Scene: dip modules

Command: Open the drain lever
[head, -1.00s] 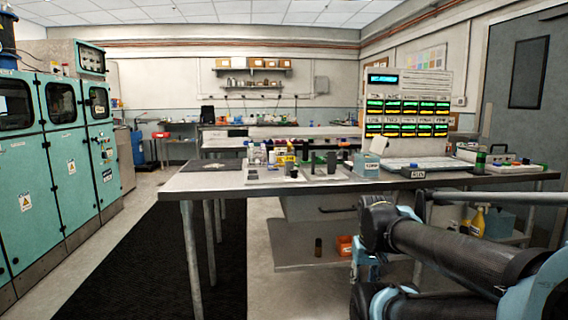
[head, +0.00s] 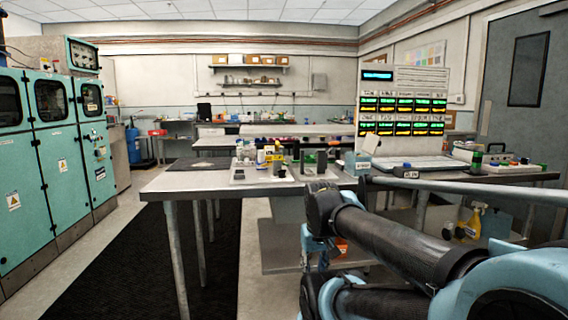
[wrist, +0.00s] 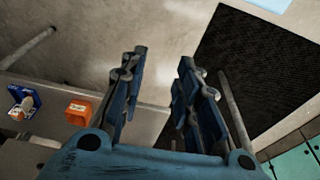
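I cannot make out a drain lever in either view. A workbench (head: 200,182) in the head view carries several small modules, including a grey stand with dark uprights (head: 316,165) and a tray with bottles (head: 248,178). They are too small to tell whether any has a lever. In the wrist view my gripper (wrist: 162,58) is open, its two blue fingers apart with nothing between them. It points toward the floor area, with no module between the fingers. In the head view my arm crosses the lower right and the gripper's fingers cannot be made out.
A display panel (head: 403,105) and a flat tray (head: 415,165) stand on the bench's right side. An orange bin (wrist: 78,112) sits on the lower shelf. Teal cabinets (head: 62,160) line the left.

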